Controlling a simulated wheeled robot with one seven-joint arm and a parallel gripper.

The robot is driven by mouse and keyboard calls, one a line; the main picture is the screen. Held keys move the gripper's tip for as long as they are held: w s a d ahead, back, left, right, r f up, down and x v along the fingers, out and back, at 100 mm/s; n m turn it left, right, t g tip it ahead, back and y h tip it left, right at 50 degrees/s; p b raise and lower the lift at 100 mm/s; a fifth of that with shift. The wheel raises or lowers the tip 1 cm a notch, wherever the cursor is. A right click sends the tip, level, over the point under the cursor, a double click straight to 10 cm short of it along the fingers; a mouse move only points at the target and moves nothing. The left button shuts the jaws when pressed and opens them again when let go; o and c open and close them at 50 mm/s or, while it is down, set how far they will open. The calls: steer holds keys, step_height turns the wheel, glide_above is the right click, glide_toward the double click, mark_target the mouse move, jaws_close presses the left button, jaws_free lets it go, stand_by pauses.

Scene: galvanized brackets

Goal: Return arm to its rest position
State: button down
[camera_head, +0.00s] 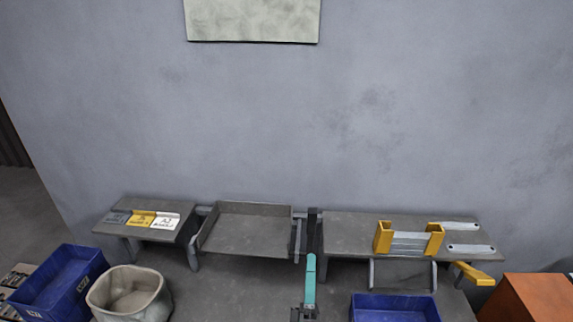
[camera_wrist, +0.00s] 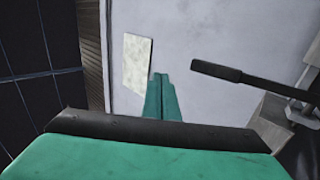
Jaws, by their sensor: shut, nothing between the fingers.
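My gripper (camera_head: 311,258) shows at the lower middle of the head view as a narrow teal shape, in front of the benches, below the upright black handle in the picture. In the wrist view its two teal fingers (camera_wrist: 161,78) are pressed together, with nothing between them. They point toward the grey wall. The black handle (camera_wrist: 215,70) is to the right of the fingers there, with a visible gap between. Most of my arm is out of view.
A grey tray (camera_head: 248,246) stands left of the handle. The right bench (camera_head: 345,228) bears yellow holders (camera_head: 383,237) and flat metal strips (camera_head: 471,249). The left bench (camera_head: 118,218) carries label plates. Blue bins (camera_head: 66,280) and a pale sack-like container (camera_head: 128,300) stand in front.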

steer(key=s+a+f+m+g+y, duration=0.1)
steer(key=s+a+f+m+g, duration=0.15)
steer(key=s+f, duration=0.55)
steer(key=s+a+f+m+g+y, duration=0.25)
steer(key=s+f+m, duration=0.2)
steer(key=s, duration=0.45)
steer(key=s+a+f+m+g, duration=0.1)
steer(key=s+m, duration=0.3)
steer(key=s, duration=0.7)
steer(key=s+a+f+m+g, duration=0.1)
steer(key=s+a+m+g, duration=0.3)
steer(key=s, duration=0.7)
steer(key=shift+f+m, duration=0.35)
steer(key=shift+m, duration=0.25)
steer(key=shift+w+d+y, duration=0.1)
steer(key=shift+y, duration=0.15)
